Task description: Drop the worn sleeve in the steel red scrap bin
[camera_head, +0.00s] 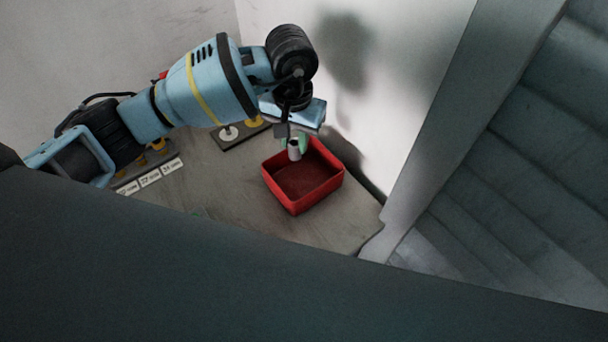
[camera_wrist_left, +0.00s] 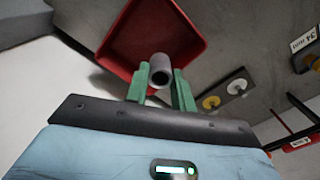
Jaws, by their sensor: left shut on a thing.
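The red scrap bin (camera_head: 303,190) stands on the table near the wall, with its open top facing up and its floor looking empty. My left gripper (camera_head: 294,146) is above the bin's back edge, with green fingers shut on a grey hollow sleeve (camera_head: 294,153). In the left wrist view the sleeve (camera_wrist_left: 160,72) sits between the two green fingers of the gripper (camera_wrist_left: 160,88), its open end facing the camera. The red bin (camera_wrist_left: 190,20) shows behind it. The sleeve appears apart from the bin. My right gripper is not in view.
A dark plate with white and yellow round pieces (camera_head: 240,132) lies left of the bin. A labelled rack (camera_head: 150,177) is farther left. The wall (camera_head: 385,80) rises close behind the bin. The table (camera_head: 225,190) is clear in front of the bin.

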